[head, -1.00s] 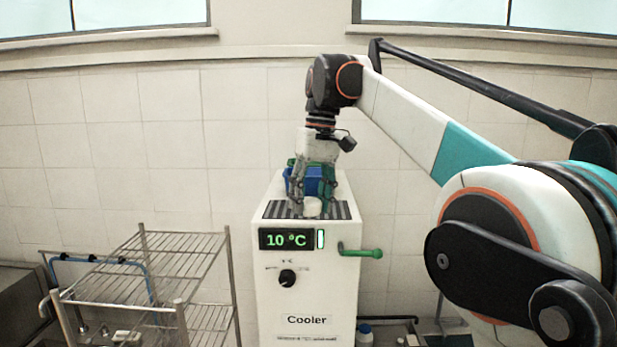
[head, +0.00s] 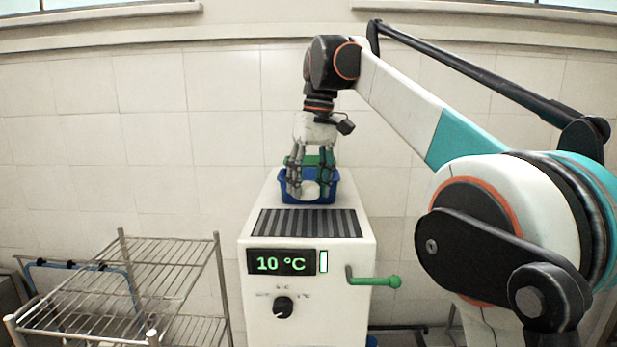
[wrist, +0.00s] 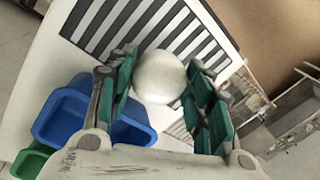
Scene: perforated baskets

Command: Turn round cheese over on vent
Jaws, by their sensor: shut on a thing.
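The round cheese (head: 309,189) is a pale, whitish ball. My gripper (head: 310,192) is shut on it, with fingers on both sides. In the wrist view the cheese (wrist: 159,77) sits between the green-padded fingers. The vent (head: 307,223) is a dark striped grille on top of the white cooler. It shows bare in the head view, and the cheese appears raised and behind it, in front of the blue basket (head: 331,197). In the wrist view the vent (wrist: 205,40) lies beyond the cheese. The exact height of the cheese above the cooler top is hard to tell.
The blue basket stands on the cooler's back part, with a green basket (wrist: 30,161) beside it in the wrist view. A green-handled crank (head: 376,281) sticks out on the cooler's right. A wire rack (head: 95,262) stands at the left.

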